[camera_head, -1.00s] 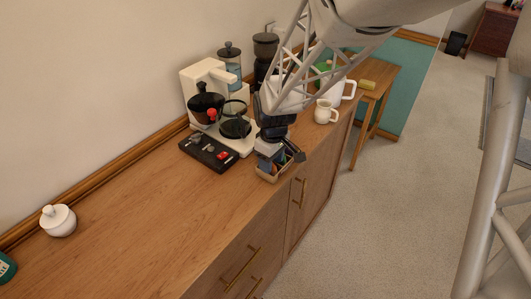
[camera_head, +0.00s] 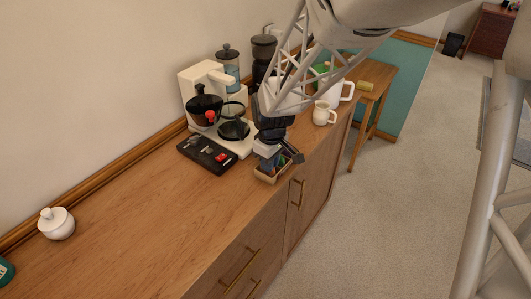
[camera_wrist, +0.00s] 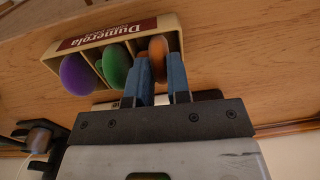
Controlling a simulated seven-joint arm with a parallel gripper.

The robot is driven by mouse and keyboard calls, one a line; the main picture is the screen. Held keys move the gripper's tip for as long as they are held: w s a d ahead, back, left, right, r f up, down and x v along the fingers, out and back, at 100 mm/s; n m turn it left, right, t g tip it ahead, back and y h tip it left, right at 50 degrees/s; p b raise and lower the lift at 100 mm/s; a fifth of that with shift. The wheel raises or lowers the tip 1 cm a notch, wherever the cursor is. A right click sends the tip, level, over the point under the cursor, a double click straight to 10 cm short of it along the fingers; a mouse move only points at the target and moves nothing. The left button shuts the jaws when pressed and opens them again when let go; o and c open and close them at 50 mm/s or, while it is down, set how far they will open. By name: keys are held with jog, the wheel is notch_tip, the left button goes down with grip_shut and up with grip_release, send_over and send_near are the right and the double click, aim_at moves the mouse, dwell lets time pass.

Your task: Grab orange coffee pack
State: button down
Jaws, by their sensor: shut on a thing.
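The orange coffee pack (camera_wrist: 158,55) stands in the right-hand compartment of a small cream box with a dark red label (camera_wrist: 108,32). My gripper (camera_wrist: 160,75) has its blue fingers at that compartment and is shut on the orange pack, which is still within the box. A green pack (camera_wrist: 115,66) and a purple pack (camera_wrist: 77,73) sit in the other compartments to the left. In the head view the box (camera_head: 272,175) lies at the front edge of the wooden cabinet, with my gripper (camera_head: 276,160) over it; the packs are mostly hidden there.
A coffee maker (camera_head: 192,92) and a black tray (camera_head: 207,153) stand left of my gripper. A white mug (camera_head: 322,114) stands to the right behind it. A white lidded pot (camera_head: 57,223) is far left. The cabinet top (camera_head: 150,215) between is clear.

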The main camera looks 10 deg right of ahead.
jog(key=shift+r, duration=0.15)
jog(key=shift+r, duration=0.9)
jog(key=shift+s+r, duration=0.35)
jog(key=shift+r, duration=0.4)
jog(key=s+d+r, duration=0.1)
jog(key=s+d, duration=0.1)
jog(key=s, duration=1.3)
jog(key=shift+r, duration=0.2)
jog(key=shift+s+d, duration=0.1)
